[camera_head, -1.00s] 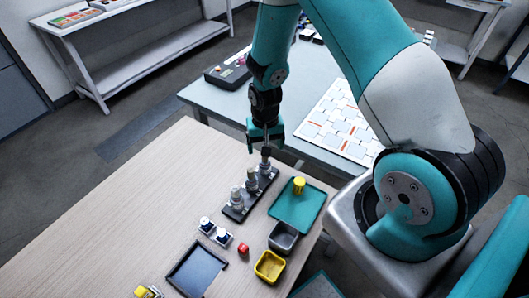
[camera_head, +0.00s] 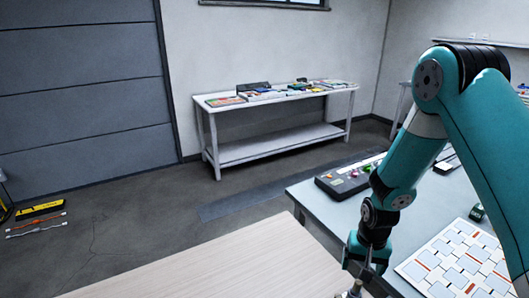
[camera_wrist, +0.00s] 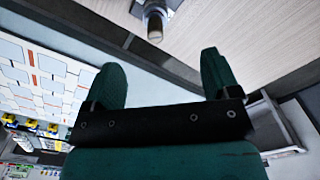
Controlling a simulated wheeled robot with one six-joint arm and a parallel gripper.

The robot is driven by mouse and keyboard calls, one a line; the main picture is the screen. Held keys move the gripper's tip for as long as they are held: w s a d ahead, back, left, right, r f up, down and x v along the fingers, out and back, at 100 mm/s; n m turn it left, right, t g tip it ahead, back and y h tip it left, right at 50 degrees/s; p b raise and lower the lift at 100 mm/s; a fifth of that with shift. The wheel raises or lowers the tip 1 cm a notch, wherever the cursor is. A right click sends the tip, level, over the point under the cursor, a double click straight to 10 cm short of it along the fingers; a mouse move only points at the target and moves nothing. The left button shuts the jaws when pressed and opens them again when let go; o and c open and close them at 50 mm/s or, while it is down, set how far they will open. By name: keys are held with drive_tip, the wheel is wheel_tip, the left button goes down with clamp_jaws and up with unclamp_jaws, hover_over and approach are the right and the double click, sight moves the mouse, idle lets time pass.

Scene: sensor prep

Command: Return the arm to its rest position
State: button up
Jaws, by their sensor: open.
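My gripper (camera_head: 362,272) hangs at the bottom of the head view, beside the right end of the wooden table, with its fingertips partly cut off or unclear. In the wrist view my gripper (camera_wrist: 160,72) has its two green fingers wide apart, with nothing between them. A metallic cylindrical part (camera_wrist: 155,22) shows ahead of the fingers, apart from them. My arm bends down from the right side of the head view.
The wooden table (camera_head: 215,265) shows bare at the bottom. A grey-blue table (camera_head: 310,195) beside it holds a dark button box (camera_head: 350,178) and a white patterned board (camera_head: 460,262). A white bench (camera_head: 275,150) stands at the back wall.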

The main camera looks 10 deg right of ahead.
drive_tip(key=s+a+r+n+y, duration=0.1)
drive_tip(key=s+a+r+n, duration=0.1)
drive_tip(key=a+r, duration=0.45)
drive_tip(key=s+a+r+n+y, duration=0.15)
drive_tip(key=a+r, duration=0.25)
drive_tip(key=r, duration=0.6)
drive_tip(key=s+a+r+n, duration=0.3)
drive_tip(key=s+r, duration=0.3)
drive_tip(key=s, duration=0.2)
drive_tip(key=s+a+r+n+y+b, duration=0.1)
drive_tip(key=s+a+r+n, duration=0.2)
drive_tip(key=s, duration=0.6)
wheel_tip(320, 180, up, 3)
drive_tip(key=shift+s+r+n, duration=0.1)
drive_tip(key=shift+s+n, duration=0.15)
drive_tip(key=shift+n, duration=0.8)
